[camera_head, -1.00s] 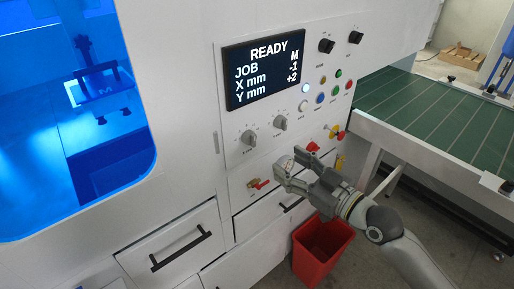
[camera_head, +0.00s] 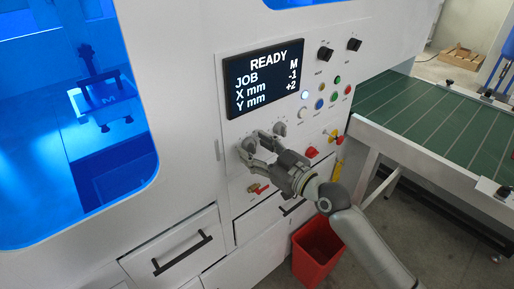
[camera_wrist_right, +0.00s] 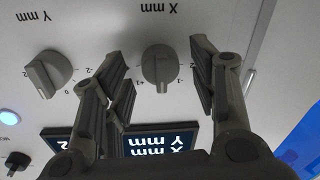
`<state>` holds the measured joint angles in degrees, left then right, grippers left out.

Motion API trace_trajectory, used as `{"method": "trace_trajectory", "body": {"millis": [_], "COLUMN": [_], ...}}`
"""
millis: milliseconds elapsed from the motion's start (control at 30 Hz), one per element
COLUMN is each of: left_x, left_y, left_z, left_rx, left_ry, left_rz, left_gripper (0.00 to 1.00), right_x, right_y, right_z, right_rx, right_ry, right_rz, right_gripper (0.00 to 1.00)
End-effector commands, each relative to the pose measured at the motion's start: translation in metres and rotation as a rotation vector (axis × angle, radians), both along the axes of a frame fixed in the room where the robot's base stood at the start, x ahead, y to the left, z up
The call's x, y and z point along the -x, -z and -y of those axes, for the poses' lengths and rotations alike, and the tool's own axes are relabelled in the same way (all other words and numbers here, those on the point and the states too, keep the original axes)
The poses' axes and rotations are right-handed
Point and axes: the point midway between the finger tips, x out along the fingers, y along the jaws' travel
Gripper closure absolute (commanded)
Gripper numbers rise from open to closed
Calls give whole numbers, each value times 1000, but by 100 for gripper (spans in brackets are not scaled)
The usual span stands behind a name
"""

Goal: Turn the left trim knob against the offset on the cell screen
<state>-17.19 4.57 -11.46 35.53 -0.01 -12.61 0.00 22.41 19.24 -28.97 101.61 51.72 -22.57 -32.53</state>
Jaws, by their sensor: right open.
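The cell screen (camera_head: 263,78) reads READY, JOB M, X mm -1, Y mm +2. The left trim knob (camera_wrist_right: 160,66), labelled X mm, is a grey round knob with a raised ridge, seen upside down in the right wrist view. My right gripper (camera_head: 257,147) is open at the panel below the screen. In the right wrist view its fingers (camera_wrist_right: 158,72) stand on either side of the left knob, with visible gaps on both sides. In the head view the fingers partly cover that knob. The right trim knob, Y mm (camera_wrist_right: 48,72), sits outside the fingers. My left gripper is out of view.
Several coloured buttons (camera_head: 320,103) and two black knobs (camera_head: 325,54) lie right of the screen. A red-handled valve (camera_head: 258,188) and drawers (camera_head: 180,250) are below. A red bin (camera_head: 316,252) stands on the floor. A green conveyor (camera_head: 440,125) is at right.

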Motion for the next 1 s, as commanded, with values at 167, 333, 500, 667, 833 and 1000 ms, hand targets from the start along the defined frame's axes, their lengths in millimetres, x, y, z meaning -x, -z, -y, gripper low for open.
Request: {"method": "trace_trajectory", "body": {"millis": [167, 333, 500, 667, 833, 1000], "left_x": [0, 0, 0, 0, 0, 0], "left_y": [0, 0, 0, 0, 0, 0], "left_z": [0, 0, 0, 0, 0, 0], "left_rx": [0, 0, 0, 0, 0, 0], "left_ry": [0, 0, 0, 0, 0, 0], "left_rz": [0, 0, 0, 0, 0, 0], "left_gripper": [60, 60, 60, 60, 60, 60], "right_x": [-1, -1, -1, -1, -1, -1], "right_y": [0, 0, 0, 0, 1, 1], "right_z": [-1, -1, -1, -1, -1, -1], "right_rx": [0, 0, 0, 0, -12, -59], "right_ry": [0, 0, 0, 0, 0, 0], "right_rz": [0, 0, 0, -1, -11, -47], "right_gripper": [47, 56, 77, 93, 93, 93]}}
